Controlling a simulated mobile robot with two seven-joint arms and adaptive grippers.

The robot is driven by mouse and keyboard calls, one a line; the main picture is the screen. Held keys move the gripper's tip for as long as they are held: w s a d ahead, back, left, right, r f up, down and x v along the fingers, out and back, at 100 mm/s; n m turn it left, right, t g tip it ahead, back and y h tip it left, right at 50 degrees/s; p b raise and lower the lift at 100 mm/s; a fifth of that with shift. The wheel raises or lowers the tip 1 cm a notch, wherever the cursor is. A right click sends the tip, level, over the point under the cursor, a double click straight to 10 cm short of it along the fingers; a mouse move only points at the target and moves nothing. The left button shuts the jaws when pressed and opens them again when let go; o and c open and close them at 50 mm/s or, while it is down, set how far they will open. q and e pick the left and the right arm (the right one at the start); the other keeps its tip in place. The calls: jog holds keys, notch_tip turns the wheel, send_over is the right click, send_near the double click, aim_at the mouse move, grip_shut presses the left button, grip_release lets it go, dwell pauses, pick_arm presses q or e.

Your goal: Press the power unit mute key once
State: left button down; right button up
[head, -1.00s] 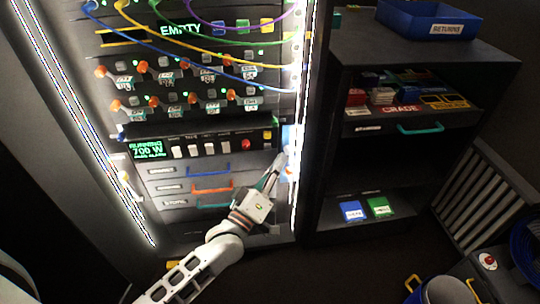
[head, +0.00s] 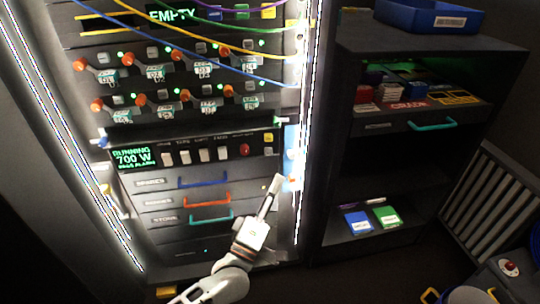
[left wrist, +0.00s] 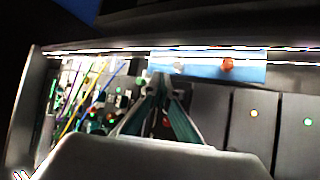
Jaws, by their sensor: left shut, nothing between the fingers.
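The power unit (head: 190,155) is a dark strip across the rack in the head view. It has a green-lit display (head: 133,159) reading "RUNNING 700 W", a row of white switches (head: 203,155), a red button (head: 244,150) and a yellow key (head: 268,138) at its right end. The small labels are too blurred to tell which is the mute key. My left gripper (head: 278,181) is shut and empty, below and right of the yellow key, near the rack's right edge. Its fingers (left wrist: 163,85) meet at the tips in the left wrist view. My right gripper is out of view.
A blue plate (head: 291,150) with a white and an orange-red knob is on the rack's right edge, close to my left fingertips. Drawers with coloured handles (head: 211,201) lie below the unit. Cables and orange-knobbed rows are above. A dark shelf (head: 432,60) stands to the right.

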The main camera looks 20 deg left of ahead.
aim_at(268, 151)
pick_arm(q)
jog(key=shift+w, duration=0.1)
jog(key=w+a+b, duration=0.2)
jog(key=w+a, duration=0.3)
jog(key=w, duration=0.2)
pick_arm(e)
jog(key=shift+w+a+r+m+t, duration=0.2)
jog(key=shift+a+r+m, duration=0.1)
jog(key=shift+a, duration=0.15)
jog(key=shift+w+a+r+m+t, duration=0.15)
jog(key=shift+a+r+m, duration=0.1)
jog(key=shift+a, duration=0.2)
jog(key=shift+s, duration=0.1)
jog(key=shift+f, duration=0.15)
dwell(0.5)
pick_arm(q)
jog(key=shift+w, duration=0.15)
jog(key=shift+w+a, duration=0.2)
jog(key=shift+w, duration=0.1)
